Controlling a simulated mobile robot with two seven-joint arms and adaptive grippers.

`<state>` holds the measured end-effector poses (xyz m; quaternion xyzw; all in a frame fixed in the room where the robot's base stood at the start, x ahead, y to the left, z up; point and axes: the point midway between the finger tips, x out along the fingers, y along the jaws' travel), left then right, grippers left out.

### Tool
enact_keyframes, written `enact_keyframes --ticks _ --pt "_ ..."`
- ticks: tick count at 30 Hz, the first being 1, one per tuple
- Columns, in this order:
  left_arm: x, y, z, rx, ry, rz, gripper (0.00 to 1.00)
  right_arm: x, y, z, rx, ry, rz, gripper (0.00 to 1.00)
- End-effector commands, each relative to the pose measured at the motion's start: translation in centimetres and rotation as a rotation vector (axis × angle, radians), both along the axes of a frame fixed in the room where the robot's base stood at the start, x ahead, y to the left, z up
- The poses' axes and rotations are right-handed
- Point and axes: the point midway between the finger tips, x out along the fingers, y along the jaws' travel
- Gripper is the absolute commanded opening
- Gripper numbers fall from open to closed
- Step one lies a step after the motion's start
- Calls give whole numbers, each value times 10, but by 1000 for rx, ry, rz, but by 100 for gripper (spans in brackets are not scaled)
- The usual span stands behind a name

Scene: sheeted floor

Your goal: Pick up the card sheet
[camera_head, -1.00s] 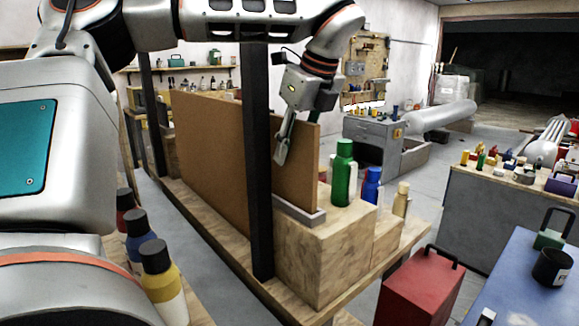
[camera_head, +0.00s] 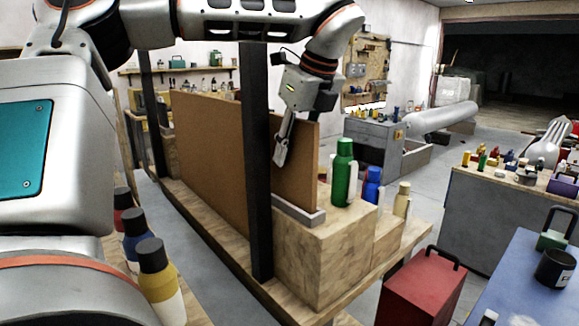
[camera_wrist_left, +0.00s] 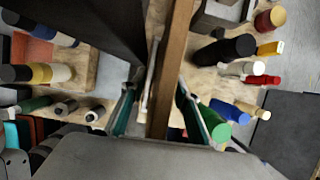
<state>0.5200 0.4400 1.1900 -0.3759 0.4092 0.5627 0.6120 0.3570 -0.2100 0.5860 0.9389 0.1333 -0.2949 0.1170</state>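The card sheet (camera_head: 215,150) is a large brown panel standing upright on edge on a wooden bench, behind a dark post. My left gripper (camera_head: 281,155) is at the sheet's right part, reaching down from above, with a finger in front of its near face. In the left wrist view the sheet (camera_wrist_left: 172,75) shows edge-on as a brown strip between the two fingers of my left gripper (camera_wrist_left: 160,115). The fingers stand apart, with gaps visible beside the sheet. The far finger is hidden by the sheet in the head view. My right gripper is not in view.
A dark post (camera_head: 257,170) rises in front of the sheet. A green bottle (camera_head: 343,172), a blue bottle (camera_head: 371,186) and a tan bottle (camera_head: 402,200) stand on wooden blocks right of it. A red box (camera_head: 420,289) is at the front right.

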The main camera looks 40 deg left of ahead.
Motion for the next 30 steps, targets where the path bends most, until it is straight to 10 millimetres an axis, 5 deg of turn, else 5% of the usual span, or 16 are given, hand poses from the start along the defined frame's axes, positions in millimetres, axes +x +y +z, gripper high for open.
enact_keyframes --ticks 11,15,30 --pt "0 0 0 0 0 0 31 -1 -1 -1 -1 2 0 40" --pt "0 0 0 0 0 0 0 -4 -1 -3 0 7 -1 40" --pt "0 0 3 -1 -2 -1 0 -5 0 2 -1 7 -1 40"
